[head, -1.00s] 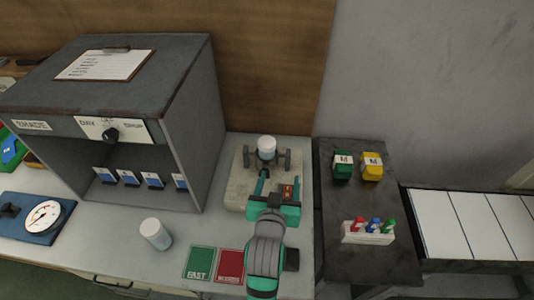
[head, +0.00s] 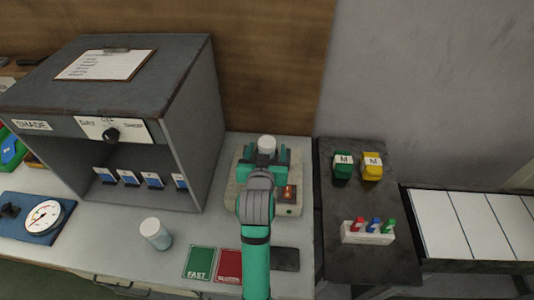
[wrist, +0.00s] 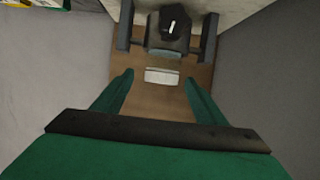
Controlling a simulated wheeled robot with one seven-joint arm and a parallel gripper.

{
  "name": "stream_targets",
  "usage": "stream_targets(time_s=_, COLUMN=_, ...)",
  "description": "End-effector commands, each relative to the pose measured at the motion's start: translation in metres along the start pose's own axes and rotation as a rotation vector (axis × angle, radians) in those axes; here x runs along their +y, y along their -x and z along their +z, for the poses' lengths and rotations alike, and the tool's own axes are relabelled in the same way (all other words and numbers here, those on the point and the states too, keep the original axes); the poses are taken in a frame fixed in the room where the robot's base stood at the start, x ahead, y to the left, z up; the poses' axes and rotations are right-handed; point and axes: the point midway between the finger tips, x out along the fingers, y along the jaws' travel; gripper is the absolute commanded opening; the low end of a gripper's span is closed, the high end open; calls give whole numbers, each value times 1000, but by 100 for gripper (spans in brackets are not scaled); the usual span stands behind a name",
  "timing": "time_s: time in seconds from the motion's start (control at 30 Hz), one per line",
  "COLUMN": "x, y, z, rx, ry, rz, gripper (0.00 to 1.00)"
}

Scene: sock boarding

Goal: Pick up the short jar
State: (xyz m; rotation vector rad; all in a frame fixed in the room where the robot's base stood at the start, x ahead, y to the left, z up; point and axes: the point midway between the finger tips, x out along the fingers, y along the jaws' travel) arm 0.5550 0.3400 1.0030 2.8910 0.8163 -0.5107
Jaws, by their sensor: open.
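A small jar with a white lid (head: 267,143) sits upright on the pale machine (head: 243,200), between two dark posts. In the wrist view its white lid (wrist: 162,76) shows between my fingertips, with a bluish body beyond. My gripper (head: 267,156) is open, its fingers pointing at this jar, one toward each side; in the wrist view the open fingers (wrist: 160,80) hold nothing. I cannot tell whether they touch the jar. A second white-lidded jar (head: 155,234) stands on the bench at front left and looks taller.
A grey shade cabinet (head: 190,140) stands left of the machine. Green (head: 199,262) and red (head: 229,266) cards lie in front. Green (head: 342,167) and yellow (head: 372,166) containers and a small rack (head: 368,234) stand on the dark side table (head: 350,270).

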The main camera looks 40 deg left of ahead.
Motion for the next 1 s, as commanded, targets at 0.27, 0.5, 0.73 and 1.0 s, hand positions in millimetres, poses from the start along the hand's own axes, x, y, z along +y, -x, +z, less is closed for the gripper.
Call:
stream_targets(time_s=0.27, x=-3, y=-37, z=0, rx=0, ry=0, rz=0, gripper=66)
stream_targets(time_s=0.5, x=-3, y=-43, z=0, rx=0, ry=0, rz=0, gripper=66)
stream_targets(time_s=0.73, x=-3, y=-43, z=0, rx=0, ry=0, rz=0, gripper=32)
stream_targets(time_s=1.0, x=-3, y=-43, z=0, rx=1, ry=0, rz=0, gripper=17)
